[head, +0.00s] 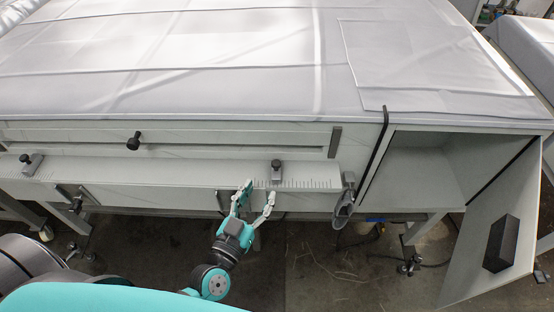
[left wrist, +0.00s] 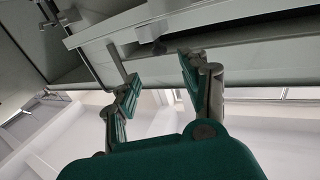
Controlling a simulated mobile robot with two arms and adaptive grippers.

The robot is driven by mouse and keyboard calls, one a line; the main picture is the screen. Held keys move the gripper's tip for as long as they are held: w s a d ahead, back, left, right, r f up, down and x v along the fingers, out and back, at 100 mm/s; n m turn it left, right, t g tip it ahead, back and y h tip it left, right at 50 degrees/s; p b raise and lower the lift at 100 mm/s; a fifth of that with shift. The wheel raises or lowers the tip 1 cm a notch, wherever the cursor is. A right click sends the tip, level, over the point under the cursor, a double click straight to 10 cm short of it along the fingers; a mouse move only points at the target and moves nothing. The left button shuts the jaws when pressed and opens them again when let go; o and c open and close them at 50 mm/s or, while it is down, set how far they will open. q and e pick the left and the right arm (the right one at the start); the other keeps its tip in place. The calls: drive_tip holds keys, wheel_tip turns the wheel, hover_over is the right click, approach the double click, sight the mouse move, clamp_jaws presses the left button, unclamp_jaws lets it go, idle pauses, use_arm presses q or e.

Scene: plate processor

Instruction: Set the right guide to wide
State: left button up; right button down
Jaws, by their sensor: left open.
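The right guide (head: 277,170) is a small dark grey block with a black knob. It sits on the pale ledge (head: 130,171) along the machine's front, at the left part of the right-hand ruler scale. My left gripper (head: 260,188) is open and empty, just below and left of the right guide, apart from it as far as I can tell. In the left wrist view its two spread fingers (left wrist: 158,70) point at the machine's front edge, with nothing between them. The left guide (head: 32,162) sits at the ledge's far left. My right gripper is not in view.
A black knob (head: 133,141) stands on the slotted panel above the ledge. A grey scoop-like part (head: 344,203) hangs at the ledge's right end. An open door (head: 490,225) with a black handle block is at the right. The floor in front is largely clear.

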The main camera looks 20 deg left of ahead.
sight(274, 167)
use_arm(q)
drive_tip(key=w, duration=0.3)
drive_tip(key=w+p, duration=0.1)
drive_tip(key=w, duration=0.3)
drive_tip(key=w+d, duration=0.1)
drive_tip(key=w, duration=0.2)
drive_tip(key=shift+w+d, duration=0.1)
drive_tip(key=shift+w, duration=0.25)
clamp_jaws()
